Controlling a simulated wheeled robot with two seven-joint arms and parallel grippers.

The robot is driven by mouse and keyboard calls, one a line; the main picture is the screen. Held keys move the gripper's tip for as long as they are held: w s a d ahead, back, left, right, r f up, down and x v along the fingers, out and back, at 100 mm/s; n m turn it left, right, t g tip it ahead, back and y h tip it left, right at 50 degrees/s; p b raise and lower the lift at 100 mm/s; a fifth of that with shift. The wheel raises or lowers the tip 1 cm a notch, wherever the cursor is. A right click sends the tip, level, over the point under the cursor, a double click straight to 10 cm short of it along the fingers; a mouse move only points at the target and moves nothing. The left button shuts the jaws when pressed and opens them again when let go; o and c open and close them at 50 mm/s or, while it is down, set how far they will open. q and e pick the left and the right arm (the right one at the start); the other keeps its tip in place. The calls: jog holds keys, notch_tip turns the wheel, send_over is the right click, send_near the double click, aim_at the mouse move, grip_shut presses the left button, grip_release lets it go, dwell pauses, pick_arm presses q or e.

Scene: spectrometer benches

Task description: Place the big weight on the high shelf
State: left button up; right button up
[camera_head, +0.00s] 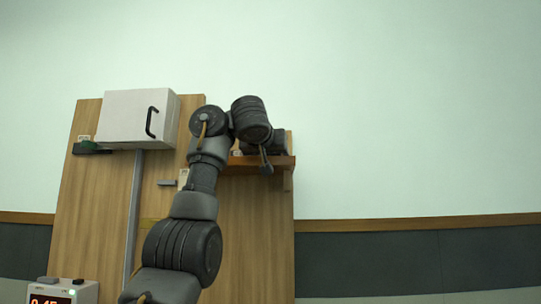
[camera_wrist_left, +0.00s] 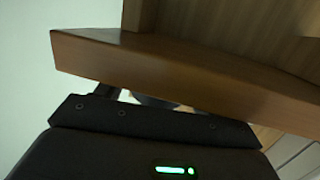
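The high shelf (camera_head: 284,162) is a brown wooden ledge on the right side of the wooden panel. Its edge also fills much of the left wrist view (camera_wrist_left: 190,80), very close to my gripper. My left arm reaches up from the bottom, and my left gripper (camera_head: 265,160) is at the shelf's front edge. The arm hides much of the shelf, and I cannot see whether the fingers are open or shut. A small dark rounded piece (camera_wrist_left: 154,100) shows between the gripper body and the shelf; I cannot tell what it is. I cannot make out the big weight. My right gripper is out of view.
A white cabinet (camera_head: 125,118) with a black handle hangs on the wooden panel (camera_head: 85,210), left of my arm. A device with a red display (camera_head: 62,292) stands bottom left. The wall at right is clear.

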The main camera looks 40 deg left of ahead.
pick_arm(q)
jog(key=shift+o, duration=0.5)
jog(key=shift+r, duration=0.15)
jog(key=shift+r+p, duration=0.2)
jog(key=shift+p, duration=0.15)
jog(key=s+b, duration=0.1)
jog(key=s+d+b, duration=0.1)
jog(key=b, duration=0.1)
jog(key=s+d+b, duration=0.1)
jog(key=shift+s+f+b, duration=0.3)
jog(key=b+v, duration=0.4)
jog(key=v, duration=0.4)
jog(key=shift+r, duration=0.4)
